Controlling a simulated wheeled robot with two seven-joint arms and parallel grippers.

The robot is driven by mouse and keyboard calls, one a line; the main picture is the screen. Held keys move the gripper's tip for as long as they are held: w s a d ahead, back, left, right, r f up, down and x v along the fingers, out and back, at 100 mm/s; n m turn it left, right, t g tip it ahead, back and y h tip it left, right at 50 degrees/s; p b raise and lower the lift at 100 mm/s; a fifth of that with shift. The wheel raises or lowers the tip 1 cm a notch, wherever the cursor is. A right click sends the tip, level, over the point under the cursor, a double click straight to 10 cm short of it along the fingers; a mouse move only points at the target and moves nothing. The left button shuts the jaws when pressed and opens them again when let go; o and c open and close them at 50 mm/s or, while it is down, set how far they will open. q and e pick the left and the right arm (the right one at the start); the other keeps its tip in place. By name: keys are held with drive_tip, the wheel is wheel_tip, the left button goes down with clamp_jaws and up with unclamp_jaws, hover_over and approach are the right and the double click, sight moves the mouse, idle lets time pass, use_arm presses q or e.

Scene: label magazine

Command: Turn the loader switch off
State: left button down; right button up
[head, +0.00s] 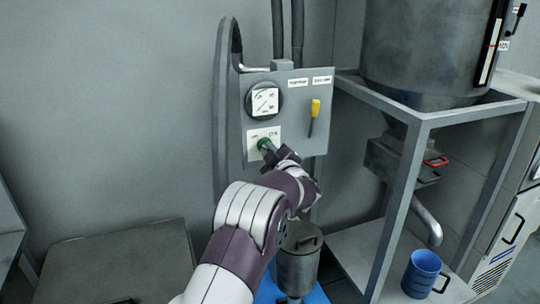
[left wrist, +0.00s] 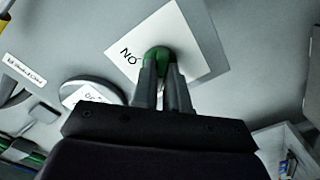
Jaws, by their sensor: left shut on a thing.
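The loader switch is a green knob (head: 263,143) on a white plate (head: 255,134) low on the grey control panel (head: 285,84). Small words stand to either side of the knob but are too small to read surely in the head view. My left gripper (head: 269,149) reaches up from below, its fingers on the knob. In the left wrist view the two fingers (left wrist: 162,66) are shut on the green knob (left wrist: 158,54), hiding part of it. There, "ON" shows upside down on the plate (left wrist: 180,37). My right gripper is not in view.
A grey lidded can (head: 298,262) stands below.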

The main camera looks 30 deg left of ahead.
use_arm(q)
drive_tip(key=shift+f, duration=0.25)
drive_tip(key=c, duration=1.1)
unclamp_jaws()
drive_tip(key=shift+s+d+r, duration=0.1)
drive_tip(key=shift+c, duration=0.2)
drive_tip(key=shift+r, duration=0.1)
drive_tip(key=b+v, duration=0.1)
drive_tip(key=v, duration=1.1)
drive_tip(key=shift+s+d+b, duration=0.25)
drive_tip(key=shift+s+b, duration=0.1)
drive_tip(key=shift+w, duration=0.1)
